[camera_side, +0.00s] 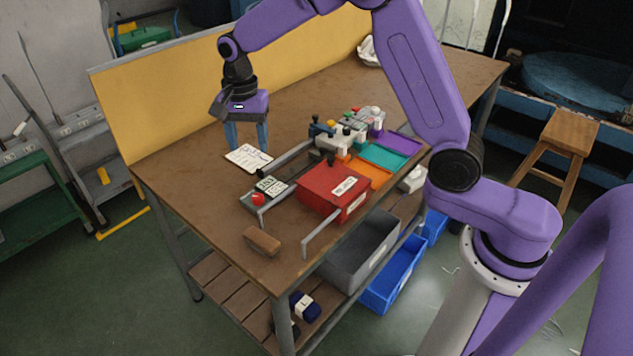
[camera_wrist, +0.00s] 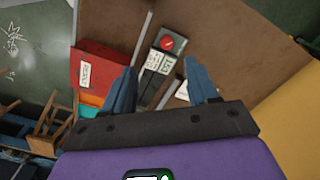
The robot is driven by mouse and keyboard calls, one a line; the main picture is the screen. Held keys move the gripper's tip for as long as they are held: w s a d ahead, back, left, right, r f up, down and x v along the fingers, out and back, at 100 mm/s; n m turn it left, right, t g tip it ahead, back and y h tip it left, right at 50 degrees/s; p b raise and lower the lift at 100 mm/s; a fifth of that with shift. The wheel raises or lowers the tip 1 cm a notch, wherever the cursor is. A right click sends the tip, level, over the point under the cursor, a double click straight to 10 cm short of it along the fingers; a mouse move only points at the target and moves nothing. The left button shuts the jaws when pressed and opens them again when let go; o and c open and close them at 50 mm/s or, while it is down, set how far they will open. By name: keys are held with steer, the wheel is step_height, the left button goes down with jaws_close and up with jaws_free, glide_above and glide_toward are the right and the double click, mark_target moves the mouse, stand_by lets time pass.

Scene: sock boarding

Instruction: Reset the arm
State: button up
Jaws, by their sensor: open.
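My gripper (camera_side: 246,135) has blue fingers and a purple body. In the side view it points down above the back left part of the wooden table, near a white printed card (camera_side: 248,157). In the wrist view my gripper (camera_wrist: 163,88) shows its two fingers spread apart with nothing between them. The side view does not clearly show how high the fingertips are above the table.
A red box (camera_side: 325,182), a control box with a red button (camera_side: 266,193) and a brown block (camera_side: 262,241) are on the table (camera_side: 185,190). Orange, teal and purple trays (camera_side: 388,156) lie right of them. A yellow panel (camera_side: 180,88) closes the back.

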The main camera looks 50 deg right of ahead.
steer(key=s+d+r+n, duration=0.1)
steer(key=s+d+n, duration=0.1)
steer(key=s+n, duration=0.6)
steer(key=s+d+r+n, duration=0.1)
steer(key=s+n, duration=0.6)
steer(key=s, duration=0.9)
steer(key=s+d+r+n, duration=0.1)
steer(key=s+d+n, duration=0.2)
steer(key=s+n, duration=0.5)
steer(key=s, duration=0.4)
steer(key=shift+d+n, duration=0.25)
steer(key=shift+n, duration=0.05)
